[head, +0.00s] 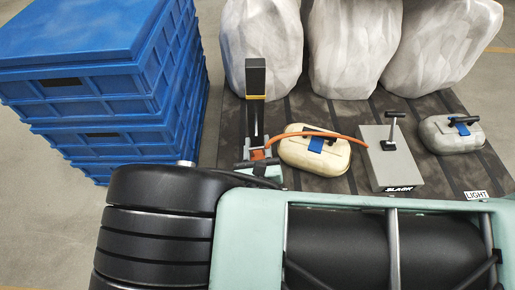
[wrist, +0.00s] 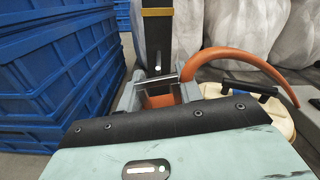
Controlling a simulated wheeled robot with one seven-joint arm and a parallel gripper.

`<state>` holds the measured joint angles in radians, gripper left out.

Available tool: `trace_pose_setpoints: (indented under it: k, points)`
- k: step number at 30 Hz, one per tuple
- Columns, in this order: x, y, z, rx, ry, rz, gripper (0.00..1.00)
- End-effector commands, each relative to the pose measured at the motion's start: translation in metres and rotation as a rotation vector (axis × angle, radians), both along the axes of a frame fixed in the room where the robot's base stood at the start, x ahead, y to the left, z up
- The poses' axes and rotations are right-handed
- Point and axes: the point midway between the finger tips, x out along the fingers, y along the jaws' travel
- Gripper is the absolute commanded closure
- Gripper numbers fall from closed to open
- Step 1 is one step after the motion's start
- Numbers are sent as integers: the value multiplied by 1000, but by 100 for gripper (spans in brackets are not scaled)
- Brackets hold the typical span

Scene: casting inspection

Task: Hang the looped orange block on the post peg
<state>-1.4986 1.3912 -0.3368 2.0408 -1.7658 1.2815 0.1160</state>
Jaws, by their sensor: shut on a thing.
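The orange block (wrist: 160,101) is between the grey fingers of my gripper (wrist: 165,88) in the wrist view, which are shut on it. In the head view only a little of the block (head: 259,154) shows at my gripper (head: 262,160). Its orange loop (wrist: 243,58) arches out to the right in the wrist view; in the head view the loop (head: 320,133) passes over a cream pouch. The black post (head: 256,110), with a yellow band, stands upright just beyond my gripper. A short pale peg (wrist: 157,57) shows on the post's near face. The loop appears off the peg.
Blue stacked crates (head: 150,80) stand close on the left. Large grey lumps (head: 262,45) line the back. The cream pouch (head: 300,152), a grey block with a T-handle (head: 395,165) and a grey pouch (head: 445,138) rest on the dark slatted surface (head: 350,108) to the right.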

Motion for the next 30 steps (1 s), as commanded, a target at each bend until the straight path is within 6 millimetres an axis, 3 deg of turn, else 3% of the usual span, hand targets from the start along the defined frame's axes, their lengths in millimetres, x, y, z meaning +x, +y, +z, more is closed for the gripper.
trace_pose_setpoints:
  k: [30]
  points:
    - [58, -2, -7, 2, -1, -1, 92]
